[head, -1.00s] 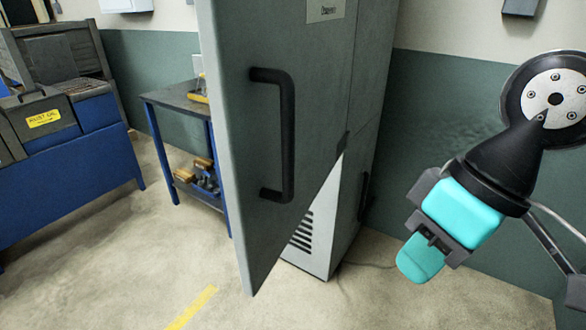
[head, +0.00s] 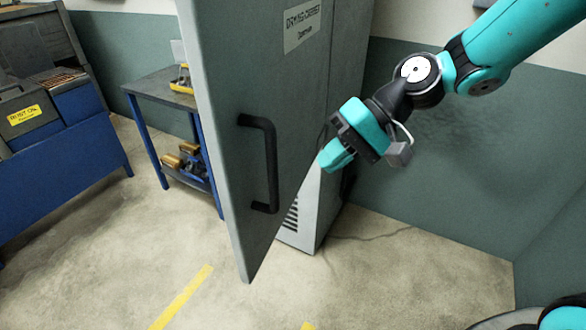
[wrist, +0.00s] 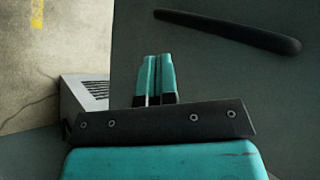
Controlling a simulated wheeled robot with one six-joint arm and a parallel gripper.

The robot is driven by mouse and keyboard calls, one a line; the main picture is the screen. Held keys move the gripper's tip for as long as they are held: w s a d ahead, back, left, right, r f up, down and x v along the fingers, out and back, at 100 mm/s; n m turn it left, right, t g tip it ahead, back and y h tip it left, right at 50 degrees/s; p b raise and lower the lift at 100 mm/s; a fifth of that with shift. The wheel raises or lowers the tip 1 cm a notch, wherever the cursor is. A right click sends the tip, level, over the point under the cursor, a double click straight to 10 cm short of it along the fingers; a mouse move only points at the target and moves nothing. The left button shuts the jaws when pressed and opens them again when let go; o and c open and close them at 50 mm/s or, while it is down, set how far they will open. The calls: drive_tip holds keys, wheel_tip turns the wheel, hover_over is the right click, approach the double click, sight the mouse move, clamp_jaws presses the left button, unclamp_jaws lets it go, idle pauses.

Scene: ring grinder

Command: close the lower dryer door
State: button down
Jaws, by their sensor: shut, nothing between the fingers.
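The grey dryer door (head: 225,110) stands swung open in the head view, with a black bar handle (head: 268,165) on the face toward me. The drying cabinet (head: 335,110) is behind it, with a pale vented base (head: 305,215). My gripper (head: 328,160) is shut and empty, to the right of the handle and apart from it. In the wrist view my shut fingers (wrist: 155,80) point toward the dark door face (wrist: 210,65), with the handle (wrist: 230,30) above and to their right. I cannot tell whether the fingers touch the door.
A blue-framed side table (head: 170,100) with tools stands left of the door. A blue machine (head: 60,130) with a yellow label is at the far left. The concrete floor in front is clear, with yellow tape (head: 183,298). A green wall (head: 450,150) is at the right.

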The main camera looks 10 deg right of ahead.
drive_tip(key=a+f+p, duration=0.2)
drive_tip(key=a, duration=0.4)
drive_tip(key=shift+s+a+f, duration=0.25)
drive_tip(key=shift+a, duration=0.1)
